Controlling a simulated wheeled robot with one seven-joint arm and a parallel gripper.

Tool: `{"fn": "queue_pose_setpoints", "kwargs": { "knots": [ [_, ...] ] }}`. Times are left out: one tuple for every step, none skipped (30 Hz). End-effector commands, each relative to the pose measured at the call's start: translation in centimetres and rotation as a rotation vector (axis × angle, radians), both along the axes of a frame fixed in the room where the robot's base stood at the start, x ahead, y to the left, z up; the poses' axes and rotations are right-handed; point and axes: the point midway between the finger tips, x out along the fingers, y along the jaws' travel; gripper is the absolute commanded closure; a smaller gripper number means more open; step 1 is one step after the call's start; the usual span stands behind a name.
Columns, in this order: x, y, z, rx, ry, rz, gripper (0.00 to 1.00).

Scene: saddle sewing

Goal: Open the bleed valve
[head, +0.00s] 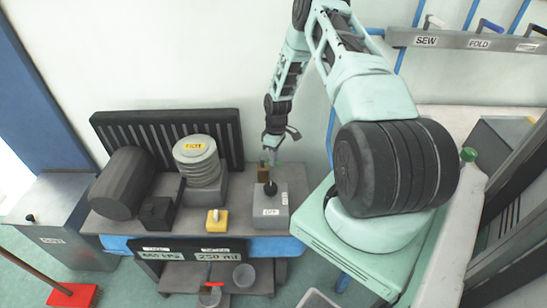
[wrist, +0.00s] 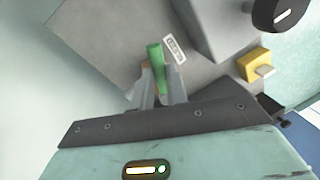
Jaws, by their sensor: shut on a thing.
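The bleed valve shows as a green lever (wrist: 156,58) in the wrist view. It stands between the two fingers of my gripper (wrist: 161,88), which is shut on it. The lever's far end sticks out past the fingertips. A small white label lies on the bench beside the lever; I cannot read its words. In the head view my gripper (head: 272,150) reaches down to the back of the bench, next to a small brass fitting (head: 263,171). The fingers and arm hide most of the valve there, so I cannot tell the lever's exact angle.
The grey bench (head: 240,214) carries a grey switch box (head: 270,211) with a black knob, labelled OFF, in front of my gripper. A yellow block (head: 217,220), grey ringed bellows (head: 203,173) and a dark cylinder (head: 122,184) stand to the left. A wall is close behind.

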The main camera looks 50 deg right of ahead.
Motion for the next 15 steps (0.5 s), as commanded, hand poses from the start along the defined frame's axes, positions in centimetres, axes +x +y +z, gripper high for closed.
{"fn": "queue_pose_setpoints", "kwargs": {
  "knots": [
    [0.0,0.1,-0.1,0.000,-0.002,-0.044,1.00],
    [0.0,0.2,-0.1,-0.002,-0.001,-0.074,1.00],
    [-0.1,0.3,-0.1,-0.001,-0.001,-0.112,1.00],
    [-0.2,0.4,-0.1,0.000,-0.001,-0.140,1.00],
    [-0.2,0.4,-0.1,-0.001,0.000,-0.169,1.00],
    [-0.2,0.6,-0.1,-0.001,-0.002,-0.207,1.00],
    [-0.2,0.6,-0.1,-0.001,-0.001,-0.235,1.00],
    [-0.2,0.7,-0.1,-0.001,-0.001,-0.264,1.00],
    [-0.2,0.9,-0.1,-0.002,-0.002,-0.301,1.00],
    [-0.2,0.9,-0.1,-0.002,-0.002,-0.331,1.00],
    [-0.3,1.1,-0.1,-0.001,-0.001,-0.359,1.00],
    [-0.3,1.2,-0.1,-0.001,-0.001,-0.396,1.00],
    [-0.3,1.3,-0.1,-0.001,-0.001,-0.426,1.00],
    [-0.3,1.4,-0.1,-0.001,-0.002,-0.454,1.00],
    [-0.3,1.6,0.0,-0.001,-0.001,-0.492,1.00]
  ]
}}
